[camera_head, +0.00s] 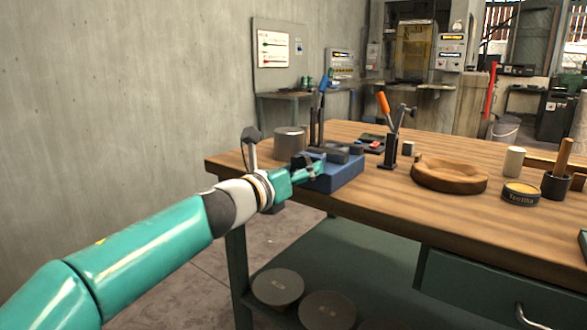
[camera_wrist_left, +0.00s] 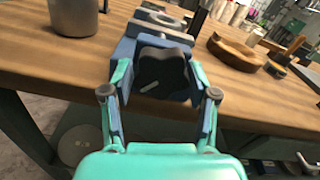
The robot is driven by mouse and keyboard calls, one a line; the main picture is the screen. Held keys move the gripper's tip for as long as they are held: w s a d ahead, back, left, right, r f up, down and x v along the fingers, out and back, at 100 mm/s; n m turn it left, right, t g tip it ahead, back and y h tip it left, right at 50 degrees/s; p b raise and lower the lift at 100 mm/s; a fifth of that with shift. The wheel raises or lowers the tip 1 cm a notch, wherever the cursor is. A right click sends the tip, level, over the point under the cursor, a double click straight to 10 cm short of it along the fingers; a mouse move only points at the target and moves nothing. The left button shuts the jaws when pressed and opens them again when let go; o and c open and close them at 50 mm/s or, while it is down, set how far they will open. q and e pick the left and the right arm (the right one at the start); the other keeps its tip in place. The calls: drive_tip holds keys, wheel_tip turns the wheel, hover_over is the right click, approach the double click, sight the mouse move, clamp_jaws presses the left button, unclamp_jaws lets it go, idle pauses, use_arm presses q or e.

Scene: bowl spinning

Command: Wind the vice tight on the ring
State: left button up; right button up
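The blue vice (camera_head: 338,174) sits at the table's near left edge. It also shows in the wrist view (camera_wrist_left: 124,50), straight ahead of my left gripper. A grey round piece, which looks like the ring (camera_wrist_left: 163,18), lies at the far end of the vice; its fit in the jaws is too small to tell. My left gripper (camera_head: 312,170) is at the vice's near end. In the wrist view its fingers (camera_wrist_left: 159,76) are spread on either side of a dark knob-like part (camera_wrist_left: 162,76). I cannot tell whether they touch it. My right gripper is not in view.
A grey metal pot (camera_head: 290,141) stands left of the vice. An orange-handled clamp (camera_head: 391,140), a wooden bowl (camera_head: 449,176), a tin (camera_head: 520,194) and a cup with a wooden handle (camera_head: 555,187) stand to the right.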

use_arm(q)
drive_tip(key=shift+o, duration=1.3)
drive_tip(key=shift+w+f, duration=0.15)
drive_tip(key=shift+o, duration=0.2)
drive_tip(key=shift+r, duration=0.2)
drive_tip(key=shift+s+a, duration=0.1)
drive_tip(key=shift+s, duration=0.1)
drive_tip(key=v, duration=1.1)
drive_tip(key=shift+s+a, duration=0.2)
drive_tip(key=shift+s, duration=0.1)
